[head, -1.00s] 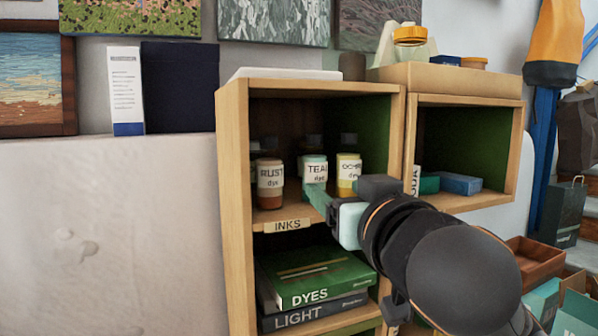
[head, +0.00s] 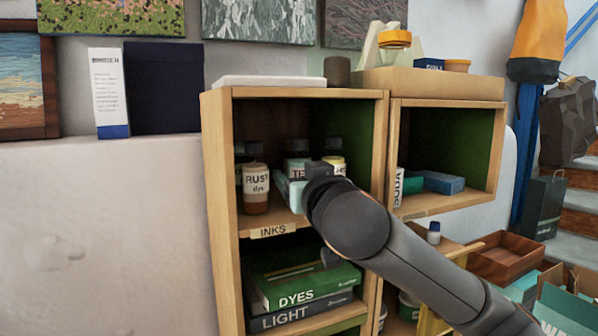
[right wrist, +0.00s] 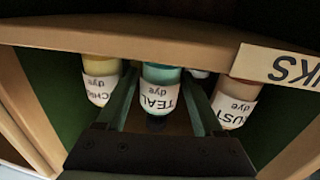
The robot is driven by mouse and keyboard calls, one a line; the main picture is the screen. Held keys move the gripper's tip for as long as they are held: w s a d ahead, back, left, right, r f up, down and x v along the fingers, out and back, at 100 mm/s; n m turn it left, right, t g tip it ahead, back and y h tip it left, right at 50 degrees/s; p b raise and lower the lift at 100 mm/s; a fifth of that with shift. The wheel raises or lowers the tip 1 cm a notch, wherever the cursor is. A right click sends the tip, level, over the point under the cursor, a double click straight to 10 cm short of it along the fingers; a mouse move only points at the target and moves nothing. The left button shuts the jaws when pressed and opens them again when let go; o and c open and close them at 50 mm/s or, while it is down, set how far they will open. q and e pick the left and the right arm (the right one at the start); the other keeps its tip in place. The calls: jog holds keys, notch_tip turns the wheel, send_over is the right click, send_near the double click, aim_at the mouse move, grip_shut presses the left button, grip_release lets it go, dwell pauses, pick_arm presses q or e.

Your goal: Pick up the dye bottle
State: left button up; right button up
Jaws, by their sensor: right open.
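Three labelled dye bottles stand upright in the INKS compartment: RUST (head: 256,188) with brown dye, TEAL (head: 297,171), and a yellow one (head: 336,164) mostly hidden by my arm. My right gripper (head: 287,189) reaches into the compartment at the teal bottle, with the rust bottle to its left. In the right wrist view the teal bottle (right wrist: 160,88) stands between the open fingers (right wrist: 160,80); I cannot tell whether either touches it. The yellow bottle (right wrist: 100,82) and the rust bottle (right wrist: 236,100) stand just outside the fingers. My left gripper is not in view.
The wooden shelf unit (head: 219,215) has an INKS tag (head: 272,231) on its edge. Dark-lidded jars stand behind the bottles. DYES (head: 300,280) and LIGHT boxes lie below. A second cubby to the right holds a SODA box (head: 399,186) and blue box (head: 443,182).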

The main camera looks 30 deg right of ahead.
aim_at(301, 157)
jog(key=shift+c, duration=0.3)
grip_shut()
jog(key=shift+r, duration=0.15)
dwell(0.3)
jog(key=shift+r, duration=0.25)
jog(key=r, duration=0.1)
jog(key=r+b, duration=0.1)
jog(key=shift+s+a+r, duration=0.15)
jog(key=shift+s+r, duration=0.2)
jog(key=shift+r, duration=0.05)
jog(key=s+a+b, duration=0.1)
jog(key=s+a, duration=0.2)
jog(key=s, duration=1.4)
jog(key=shift+a, duration=0.15)
